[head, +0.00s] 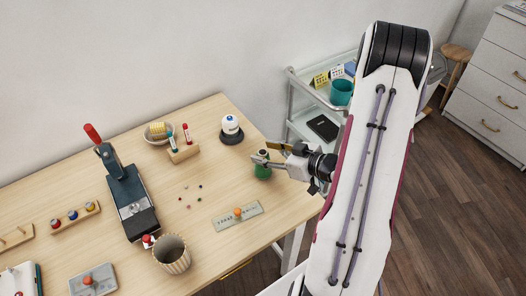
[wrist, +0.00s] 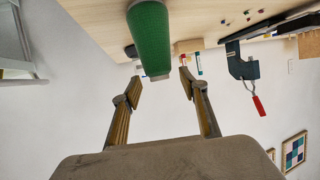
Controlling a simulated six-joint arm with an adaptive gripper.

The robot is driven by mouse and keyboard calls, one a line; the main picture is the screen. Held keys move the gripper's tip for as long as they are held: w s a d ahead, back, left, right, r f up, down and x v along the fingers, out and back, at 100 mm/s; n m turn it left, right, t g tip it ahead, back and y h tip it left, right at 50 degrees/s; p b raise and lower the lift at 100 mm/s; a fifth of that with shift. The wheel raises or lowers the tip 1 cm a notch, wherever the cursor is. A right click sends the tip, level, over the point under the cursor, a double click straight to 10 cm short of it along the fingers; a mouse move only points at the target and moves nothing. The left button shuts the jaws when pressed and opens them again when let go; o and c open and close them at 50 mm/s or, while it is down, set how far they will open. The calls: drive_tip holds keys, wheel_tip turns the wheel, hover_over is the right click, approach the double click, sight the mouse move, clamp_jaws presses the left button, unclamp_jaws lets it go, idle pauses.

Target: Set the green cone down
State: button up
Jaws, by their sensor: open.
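The green cone (head: 262,171) stands upright near the right edge of the wooden table (head: 215,180). My gripper (head: 263,156) is at the cone's upper part in the head view and hides some of it. In the wrist view, which shows the scene upside down, the green cone (wrist: 150,38) has its narrow end towards my gripper (wrist: 161,82). The two fingers are spread wide and apart from the cone, with nothing held between them. I cannot see the cone's base clearly.
A white spool on a dark base (head: 231,130) stands behind the cone. A grey plate with an orange knob (head: 238,214) lies in front. A rack of marker-like tubes (head: 184,150), small beads and a dark clamp tool (head: 128,195) are further left. A cart (head: 300,120) stands beyond the table.

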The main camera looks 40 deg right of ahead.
drive_tip(key=v, duration=1)
drive_tip(key=shift+r, duration=0.1)
idle(0.7)
drive_tip(key=w+d+r+g+h, duration=0.3)
drive_tip(key=w+d+r+h, duration=0.1)
drive_tip(key=w+r+h, duration=0.25)
drive_tip(key=s+a+r+m+g+h, duration=0.25)
drive_tip(key=a+r, duration=0.25)
drive_tip(key=r, duration=0.4)
drive_tip(key=s+a+r+g+y, duration=0.1)
drive_tip(key=s+a+r+y, duration=0.1)
drive_tip(key=s+a, duration=0.6)
drive_tip(key=s+a+r+m+g+y, duration=0.1)
drive_tip(key=s+a+r+y, duration=0.1)
drive_tip(key=s+a, duration=0.7)
drive_tip(key=a, duration=0.5)
drive_tip(key=shift+s+a+r+y, duration=0.2)
drive_tip(key=shift+r+y, duration=0.1)
drive_tip(key=shift+y, duration=0.1)
